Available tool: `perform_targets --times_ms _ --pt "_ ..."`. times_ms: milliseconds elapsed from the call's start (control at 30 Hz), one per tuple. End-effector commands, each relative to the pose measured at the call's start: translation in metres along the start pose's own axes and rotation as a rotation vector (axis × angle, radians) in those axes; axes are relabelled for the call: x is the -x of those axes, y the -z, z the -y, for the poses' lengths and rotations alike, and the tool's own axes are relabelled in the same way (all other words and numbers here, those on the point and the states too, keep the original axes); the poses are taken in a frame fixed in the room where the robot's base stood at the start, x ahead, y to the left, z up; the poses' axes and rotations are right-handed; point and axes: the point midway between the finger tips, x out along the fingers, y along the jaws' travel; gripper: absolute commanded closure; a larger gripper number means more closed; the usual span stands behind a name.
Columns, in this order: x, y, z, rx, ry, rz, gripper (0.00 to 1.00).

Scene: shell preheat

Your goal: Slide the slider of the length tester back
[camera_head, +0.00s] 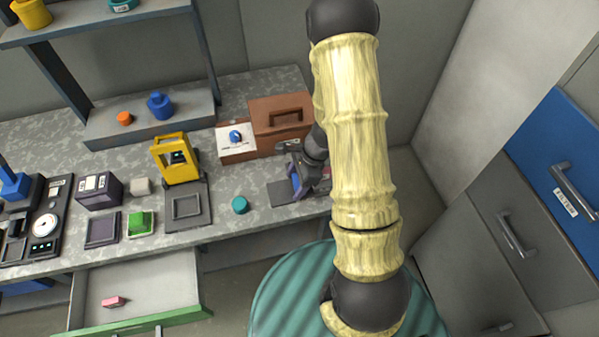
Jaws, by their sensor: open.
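My gripper (299,184) is low over the right end of the grey speckled bench (235,100). It is open, with bluish parts showing at its end. Under and beside it lies a dark grey flat plate (279,193), partly covered by the gripper and my arm; this may be part of the length tester, but I cannot tell for sure. The slider cannot be made out. Whether the gripper touches anything there cannot be told.
A brown box (272,112) with a handle and a blue knob (235,136) stands just behind the gripper. A teal round piece (239,205) and a yellow frame device (177,157) are to the left. An open drawer (150,285) juts out at front left.

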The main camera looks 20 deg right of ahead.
Motion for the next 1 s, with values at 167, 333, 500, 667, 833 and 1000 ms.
perform_targets --times_ms 167,333,500,667,833,1000 --pt "0.017 -0.001 0.001 0.001 0.004 0.0 0.36" --pt "0.048 -0.001 0.001 0.002 0.006 -0.001 0.36" --pt "0.082 -0.001 0.001 0.004 0.005 -0.001 0.36" --pt "0.114 -0.001 0.001 0.003 0.005 -0.001 0.36" --pt "0.147 -0.001 0.001 0.002 0.004 -0.001 0.36" --pt "0.168 -0.001 0.001 0.001 0.003 0.0 0.36"
